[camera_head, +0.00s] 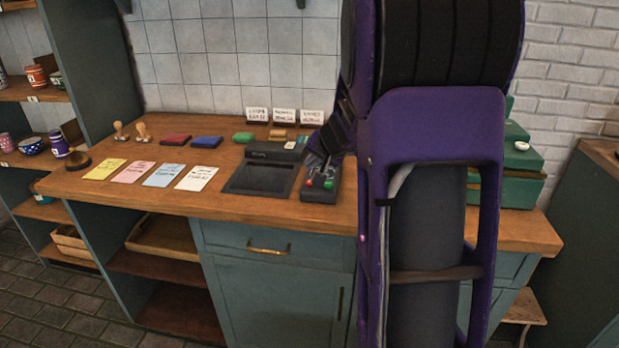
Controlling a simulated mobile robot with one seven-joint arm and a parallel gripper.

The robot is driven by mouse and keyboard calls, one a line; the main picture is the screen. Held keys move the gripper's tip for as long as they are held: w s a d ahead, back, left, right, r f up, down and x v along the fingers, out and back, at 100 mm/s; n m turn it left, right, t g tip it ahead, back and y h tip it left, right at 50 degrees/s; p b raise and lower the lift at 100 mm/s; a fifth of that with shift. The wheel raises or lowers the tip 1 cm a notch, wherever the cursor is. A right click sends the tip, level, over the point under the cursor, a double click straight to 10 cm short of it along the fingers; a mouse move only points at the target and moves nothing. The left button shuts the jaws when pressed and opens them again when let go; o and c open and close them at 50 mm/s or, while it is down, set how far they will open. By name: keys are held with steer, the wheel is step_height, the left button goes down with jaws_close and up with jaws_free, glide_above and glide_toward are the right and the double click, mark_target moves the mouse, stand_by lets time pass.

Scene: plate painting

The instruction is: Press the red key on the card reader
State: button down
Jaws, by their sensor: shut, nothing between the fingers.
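The card reader (317,193) is a small dark device on the wooden counter, right of a black tray-like unit. Its red key (309,183) shows at the left and a green key (328,184) at the right. My gripper (314,172) is shut and empty, pointing down over the upper part of the reader. Its fingertips appear just above the red key; whether they touch it I cannot tell. My gripper and arm hide the reader's far part.
The black unit (259,180) stands close left of the reader. Coloured cards, such as a yellow card (104,169), lie further left. Small white signs (284,116) stand behind. The counter's front edge (180,208) is clear.

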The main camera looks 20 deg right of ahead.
step_height(320, 180, up, 3)
steer(key=shift+f+p, duration=0.1)
steer(key=shift+p, duration=0.65)
